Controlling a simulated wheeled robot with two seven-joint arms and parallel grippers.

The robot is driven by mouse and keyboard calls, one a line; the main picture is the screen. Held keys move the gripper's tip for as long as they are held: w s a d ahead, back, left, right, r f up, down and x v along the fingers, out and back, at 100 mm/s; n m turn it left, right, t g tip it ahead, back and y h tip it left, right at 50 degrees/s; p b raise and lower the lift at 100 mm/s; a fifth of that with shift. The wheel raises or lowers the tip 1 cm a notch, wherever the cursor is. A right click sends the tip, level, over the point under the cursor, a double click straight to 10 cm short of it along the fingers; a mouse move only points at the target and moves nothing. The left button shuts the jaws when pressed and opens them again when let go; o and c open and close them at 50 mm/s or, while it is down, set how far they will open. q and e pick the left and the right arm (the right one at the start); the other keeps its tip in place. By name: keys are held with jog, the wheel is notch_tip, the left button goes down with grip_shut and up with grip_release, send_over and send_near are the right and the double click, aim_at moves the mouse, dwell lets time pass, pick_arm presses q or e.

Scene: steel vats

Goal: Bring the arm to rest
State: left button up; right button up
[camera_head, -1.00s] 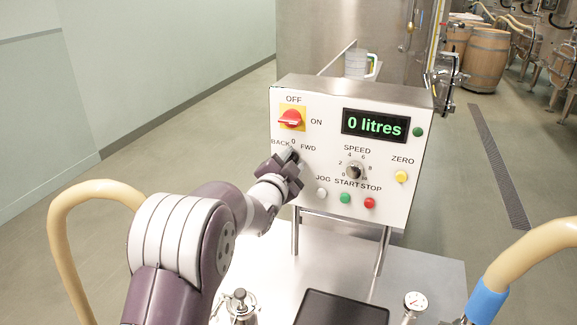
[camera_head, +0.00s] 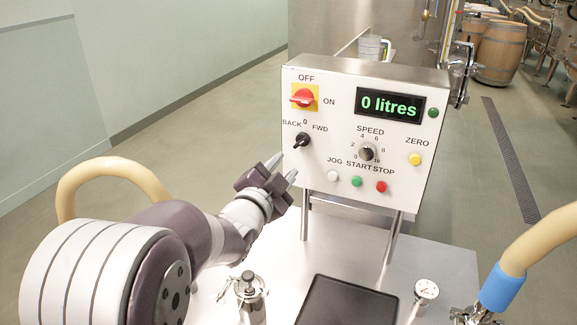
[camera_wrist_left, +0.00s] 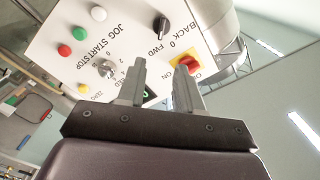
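My left gripper (camera_head: 282,168) is in front of the lower left edge of the white control panel (camera_head: 330,110), apart from its knobs. In the left wrist view its two fingers (camera_wrist_left: 158,85) stand apart with nothing between them, so it is open and empty. The black BACK/0/FWD knob (camera_head: 302,140) is just above and right of the fingertips; it also shows in the left wrist view (camera_wrist_left: 161,25). The red OFF/ON switch (camera_head: 303,97) and the speed knob (camera_head: 367,152) are on the same panel. The display reads 0 litres. My right gripper is in neither view.
The panel stands on posts above a steel top (camera_head: 440,265) with a black tray (camera_head: 345,302), a dial gauge (camera_head: 427,290) and a steel fitting (camera_head: 249,290). Beige hoses rise at left (camera_head: 110,170) and right (camera_head: 540,240). Wooden barrels (camera_head: 503,52) stand far back. Open floor lies left.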

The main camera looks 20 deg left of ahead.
pick_arm(q)
jog(key=s+d+f+n+g, duration=0.1)
jog(key=s+f+n+g, duration=0.4)
jog(key=f, duration=0.4)
jog(key=s+f+n+g, duration=0.3)
jog(key=s+f+g, duration=0.25)
jog(key=f, duration=0.35)
jog(key=s+d+f+g+h, duration=0.1)
jog(key=s+d+f+g, duration=0.4)
jog(key=s+d, duration=0.3)
jog(key=shift+s+d+g, duration=0.25)
jog(key=shift+s+g, duration=0.1)
jog(key=shift+g, duration=0.3)
